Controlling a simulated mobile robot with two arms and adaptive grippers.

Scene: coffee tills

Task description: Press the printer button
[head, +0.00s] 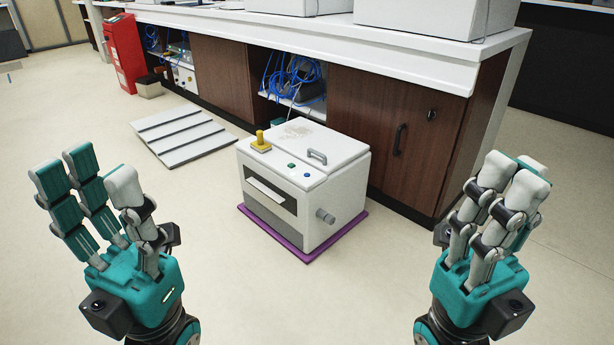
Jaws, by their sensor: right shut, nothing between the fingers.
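The printer (330,190) is a white box on the floor in the middle of the head view, with a dark front slot and a pale sheet (267,192) sticking out. On its top are a small green button (291,166), a small blue button (307,175), a yellow lever-like part (260,141) and a grey handle (317,156). My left gripper (92,178) is open and empty, in front and to the left of the printer. My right gripper (517,175) is shut and empty, to the right of the printer. Neither gripper touches it.
The printer stands on a purple mat (312,256). Behind it is a long counter with brown cabinets (375,130) and a shelf of blue cables (290,75). A grey slatted panel (180,134) lies on the floor at left. A red container (124,50) stands farther back. The floor in front is clear.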

